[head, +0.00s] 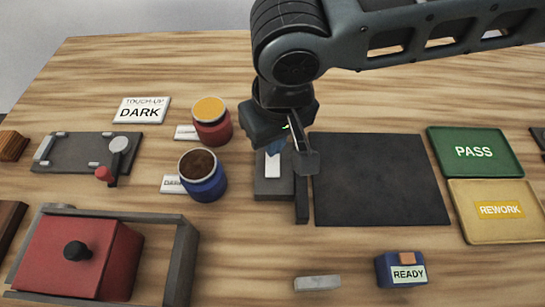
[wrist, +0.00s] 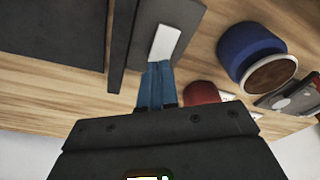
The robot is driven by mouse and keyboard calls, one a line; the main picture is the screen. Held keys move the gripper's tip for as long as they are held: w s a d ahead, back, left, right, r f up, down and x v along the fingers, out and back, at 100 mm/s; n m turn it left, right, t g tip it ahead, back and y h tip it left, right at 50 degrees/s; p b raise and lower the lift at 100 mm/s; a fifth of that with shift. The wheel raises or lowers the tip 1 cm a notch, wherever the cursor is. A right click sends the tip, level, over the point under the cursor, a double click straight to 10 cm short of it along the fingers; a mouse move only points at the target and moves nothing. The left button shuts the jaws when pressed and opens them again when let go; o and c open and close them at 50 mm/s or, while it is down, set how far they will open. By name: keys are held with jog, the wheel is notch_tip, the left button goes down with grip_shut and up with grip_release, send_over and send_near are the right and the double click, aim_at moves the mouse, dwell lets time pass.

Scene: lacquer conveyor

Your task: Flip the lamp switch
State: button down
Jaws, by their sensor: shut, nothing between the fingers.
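A white rocker (head: 272,166), which looks like the lamp switch, sits on a dark grey block (head: 261,189) left of the large black mat. In the wrist view the white rocker (wrist: 165,43) lies just beyond my fingertips. My gripper (head: 276,147) is above the far end of the rocker, pointing down. Its blue fingers (wrist: 158,66) are shut together with nothing between them. The fingertips overlap the rocker's near end in the wrist view; I cannot tell whether they touch it. My gripper's body hides the far part of the block.
A dark upright bar (head: 302,203) stands close right of the block, beside the black mat (head: 380,180). A blue jar (head: 207,186) and a red jar (head: 215,131) stand close left. Green PASS (head: 475,171) and yellow REWORK (head: 479,232) trays lie right. Front-centre table is mostly clear.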

jog(key=shift+f+b, duration=0.4)
jog(key=shift+f, duration=0.5)
dwell(0.7)
jog(key=shift+r, duration=0.1)
notch_tip(320, 180, up, 7)
jog(key=p, duration=0.6)
jog(key=shift+p, duration=0.35)
